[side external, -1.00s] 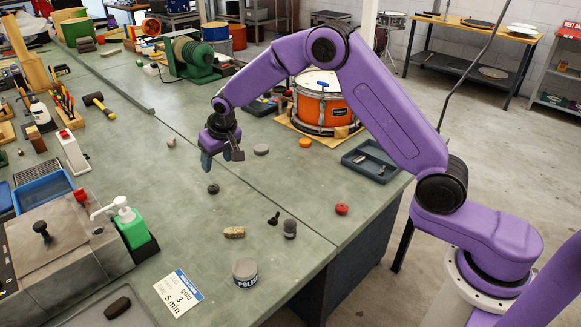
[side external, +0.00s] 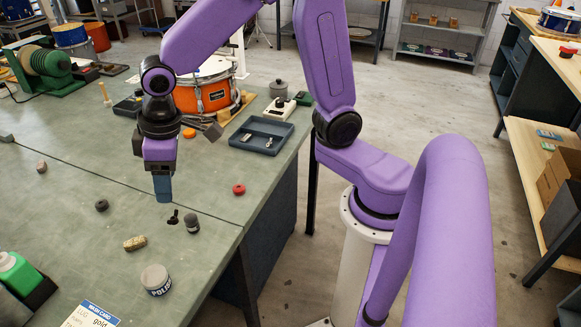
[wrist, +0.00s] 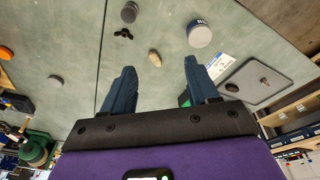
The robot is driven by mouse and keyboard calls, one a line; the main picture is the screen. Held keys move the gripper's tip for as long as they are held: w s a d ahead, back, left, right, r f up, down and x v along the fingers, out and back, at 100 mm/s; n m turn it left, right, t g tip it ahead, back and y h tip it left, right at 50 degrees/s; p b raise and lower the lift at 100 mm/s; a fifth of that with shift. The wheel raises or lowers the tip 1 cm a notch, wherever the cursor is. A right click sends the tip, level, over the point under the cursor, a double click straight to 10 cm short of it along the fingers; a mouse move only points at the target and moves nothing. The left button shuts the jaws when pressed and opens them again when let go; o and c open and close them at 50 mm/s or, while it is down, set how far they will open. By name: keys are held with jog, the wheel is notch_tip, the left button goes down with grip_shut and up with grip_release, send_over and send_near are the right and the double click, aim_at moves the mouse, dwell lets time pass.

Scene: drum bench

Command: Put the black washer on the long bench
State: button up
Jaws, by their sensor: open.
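The black washer (side external: 101,205), a small dark ring, lies flat on the large grey-green bench (side external: 60,240), left of my gripper. I cannot pick it out in the wrist view. My gripper (side external: 163,197) points down over the bench, right of the washer and apart from it. In the wrist view my gripper (wrist: 160,66) has its two blue fingers spread wide, with nothing held between them. Which surface the name long bench means is not certain from the pictures.
Close to my gripper are a black wing nut (side external: 174,216), a dark cylinder (side external: 192,224), a cork-like piece (side external: 135,243) and a polish tin (side external: 156,279). A red disc (side external: 238,188) and a blue-grey tray (side external: 262,135) are to the right. A wooden bench (side external: 545,165) stands far right.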

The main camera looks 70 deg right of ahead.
jog(key=s+d+n+g, duration=0.1)
jog(key=s+d, duration=0.4)
jog(key=s, duration=0.5)
jog(key=s+d+n, duration=0.4)
jog(key=s+d, duration=0.1)
jog(key=s, duration=0.6)
jog(key=shift+s+d+n+g, duration=0.3)
jog(key=shift+d+g, duration=0.1)
